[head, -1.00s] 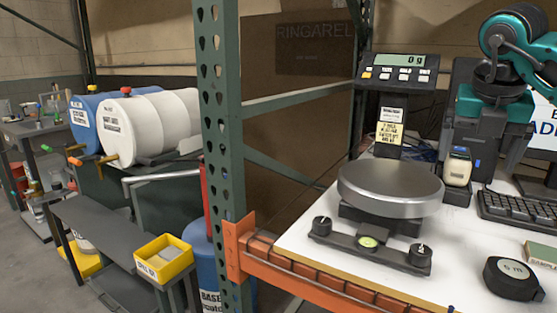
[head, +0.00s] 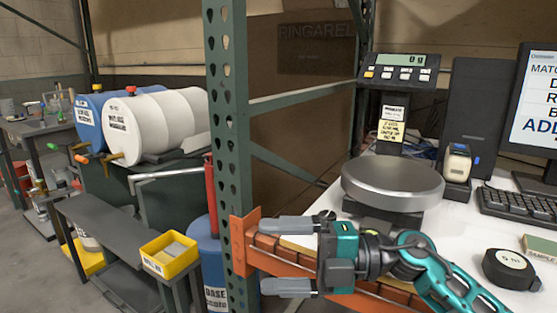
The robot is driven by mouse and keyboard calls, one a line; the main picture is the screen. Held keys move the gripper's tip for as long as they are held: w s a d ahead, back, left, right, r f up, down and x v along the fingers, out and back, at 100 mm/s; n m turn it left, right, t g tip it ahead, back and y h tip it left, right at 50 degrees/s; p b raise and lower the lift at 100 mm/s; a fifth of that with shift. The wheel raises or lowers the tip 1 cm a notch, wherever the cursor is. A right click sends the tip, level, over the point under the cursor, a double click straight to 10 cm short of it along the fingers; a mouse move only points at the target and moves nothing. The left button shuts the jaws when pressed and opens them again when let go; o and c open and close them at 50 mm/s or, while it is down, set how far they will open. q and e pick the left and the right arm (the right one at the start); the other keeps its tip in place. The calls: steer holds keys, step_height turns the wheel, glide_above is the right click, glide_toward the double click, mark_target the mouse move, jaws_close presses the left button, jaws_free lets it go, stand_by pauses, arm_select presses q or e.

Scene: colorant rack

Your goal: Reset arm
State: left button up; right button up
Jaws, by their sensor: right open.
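My right gripper (head: 262,256) is in the lower middle of the head view, on a teal and black arm that comes in from the lower right. Its two grey fingers point left and are wide apart, with nothing between them. It shows in front of the orange shelf beam (head: 243,262) and the front edge of the white table. It hides the front foot of the scale (head: 392,183). I cannot tell how far it is from them. My left gripper is not in view.
A green upright post (head: 228,130) stands left of the table. The scale's display (head: 401,60) reads 0 g. A keyboard (head: 520,205), a monitor (head: 540,100) and a tape measure (head: 511,268) are at the right. Drums (head: 158,118) and a yellow bin (head: 170,254) are at the left.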

steer(key=d+f+m+t+h, duration=0.5)
steer(key=f+m+t, duration=0.3)
steer(key=m, duration=0.5)
steer(key=d+f+m+t+h, duration=0.5)
steer(key=f+m+t, duration=0.3)
steer(key=m, duration=0.5)
steer(key=s+d+f+m+g+h, duration=0.2)
steer(key=s+f+m+h, duration=0.1)
steer(key=s+f, duration=0.25)
steer(key=s+d+f+m+g+h, duration=0.2)
steer(key=s+d+f+g, duration=0.1)
steer(key=s+f, duration=0.3)
arm_select(q)
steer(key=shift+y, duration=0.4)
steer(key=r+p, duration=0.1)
steer(key=p, duration=0.1)
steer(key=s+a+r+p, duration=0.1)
steer(key=p, duration=0.1)
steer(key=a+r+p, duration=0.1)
steer(key=p, duration=0.2)
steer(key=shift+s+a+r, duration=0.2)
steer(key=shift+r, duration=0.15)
arm_select(e)
steer(key=shift+s+d+r+m+g+h, duration=0.15)
steer(key=shift+s+d+r+m+h, duration=0.1)
steer(key=shift+s+d, duration=0.3)
steer(key=shift+s+d+r+m+g+h, duration=0.15)
steer(key=shift+s+d+h, duration=0.1)
steer(key=shift+s+d, duration=0.3)
